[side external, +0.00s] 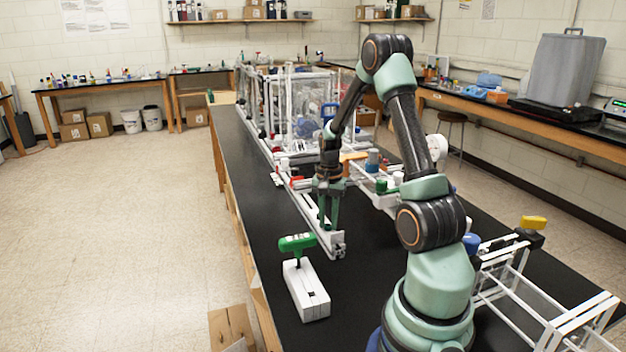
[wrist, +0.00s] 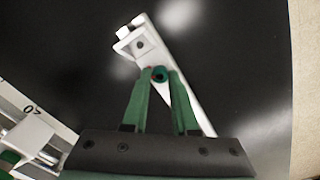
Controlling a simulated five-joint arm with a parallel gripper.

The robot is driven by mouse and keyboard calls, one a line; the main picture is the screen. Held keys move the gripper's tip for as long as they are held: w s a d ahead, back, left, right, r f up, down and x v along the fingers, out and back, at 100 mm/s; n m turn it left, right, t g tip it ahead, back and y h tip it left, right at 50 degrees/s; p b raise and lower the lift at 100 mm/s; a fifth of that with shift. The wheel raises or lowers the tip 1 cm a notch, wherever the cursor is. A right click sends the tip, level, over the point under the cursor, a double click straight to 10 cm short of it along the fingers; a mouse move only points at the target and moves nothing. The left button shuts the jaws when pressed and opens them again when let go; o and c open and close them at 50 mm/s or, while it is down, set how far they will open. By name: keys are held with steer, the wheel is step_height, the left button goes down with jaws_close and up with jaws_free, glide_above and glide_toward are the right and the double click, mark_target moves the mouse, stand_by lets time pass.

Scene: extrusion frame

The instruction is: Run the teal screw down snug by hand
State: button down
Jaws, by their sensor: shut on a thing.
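In the side view my gripper (side external: 327,224) is low over the near end of the white bar (side external: 318,236). The screw is too small to make out there. How far the screw is seated cannot be told.
A green T-handled tool (side external: 297,242) stands upright in a white block (side external: 306,296) on the black bench, nearer the camera. More white frame parts (side external: 290,100) fill the bench behind. A white rail frame (side external: 540,310) stands right of my base.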

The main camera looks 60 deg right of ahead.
mark_target(328, 228)
steer(key=shift+r, duration=0.1)
steer(key=c, duration=0.7)
jaws_free()
step_height(328, 228, up, 12)
steer(key=shift+r, duration=0.1)
steer(key=a+r+n+t, duration=0.2)
steer(key=a+n, duration=0.3)
steer(key=a, duration=0.4)
steer(key=a+r+n+t, duration=0.1)
steer(key=a+r+n, duration=0.2)
steer(key=a+n, duration=0.3)
steer(key=a+r+n+t, duration=0.2)
steer(key=a+n, duration=0.3)
steer(key=a, duration=0.9)
steer(key=shift+a+r+t, duration=0.2)
steer(key=shift+r+t, duration=0.05)
steer(key=shift+t, duration=0.05)
